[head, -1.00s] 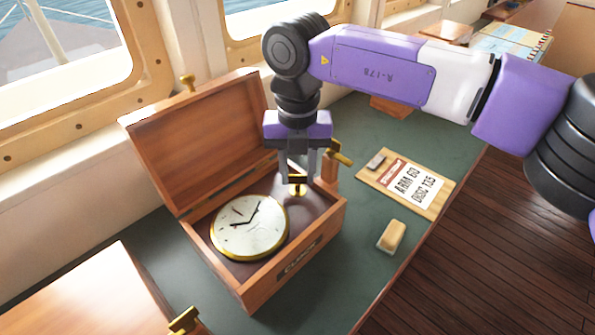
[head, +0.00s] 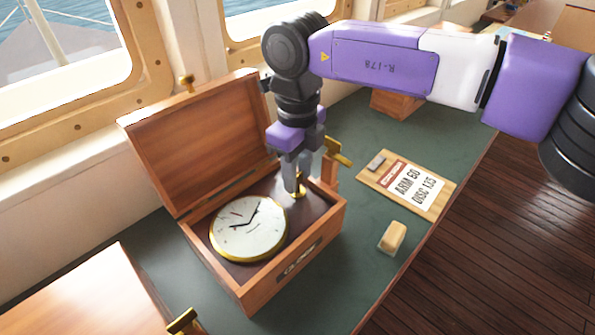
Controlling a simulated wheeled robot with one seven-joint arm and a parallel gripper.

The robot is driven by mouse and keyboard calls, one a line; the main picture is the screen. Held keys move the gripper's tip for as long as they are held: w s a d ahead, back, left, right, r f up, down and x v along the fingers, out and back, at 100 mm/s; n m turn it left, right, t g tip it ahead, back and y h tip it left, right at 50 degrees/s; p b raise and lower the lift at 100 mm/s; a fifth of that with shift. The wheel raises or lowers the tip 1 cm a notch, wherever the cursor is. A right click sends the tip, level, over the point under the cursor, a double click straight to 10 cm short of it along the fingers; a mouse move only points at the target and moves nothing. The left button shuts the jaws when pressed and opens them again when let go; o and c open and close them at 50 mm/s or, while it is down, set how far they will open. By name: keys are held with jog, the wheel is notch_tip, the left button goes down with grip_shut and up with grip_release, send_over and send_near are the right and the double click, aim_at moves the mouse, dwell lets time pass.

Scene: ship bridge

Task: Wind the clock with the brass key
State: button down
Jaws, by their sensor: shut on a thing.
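The clock (head: 248,228) has a white face, dark hands and a gold rim. It lies face up in an open wooden box (head: 319,248) with its lid (head: 198,140) tilted back. My gripper (head: 299,182) points down over the box's back right part, beside the clock. It is shut on the brass key (head: 299,194), which stands upright there. The fingers hide most of the key, and I cannot tell how deep its lower end sits.
A brass fitting (head: 338,153) stands close to the gripper's right. A wooden board with a written card (head: 418,185) and a small tan block (head: 393,237) lie on the green tabletop (head: 355,205). Another wooden box (head: 85,300) is at lower left.

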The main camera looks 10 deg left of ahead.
jog(key=n, duration=0.4)
jog(key=shift+w+r+n, duration=0.1)
jog(key=shift+n, duration=0.2)
jog(key=n, duration=0.3)
jog(key=shift+n, duration=0.4)
jog(key=n, duration=0.4)
jog(key=shift+n+p, duration=0.3)
jog(key=shift+n, duration=1.8)
jog(key=c, duration=1)
grip_release()
jog(key=shift+o, duration=0.2)
jog(key=shift+r+b, duration=0.5)
jog(key=shift+r, duration=3.35)
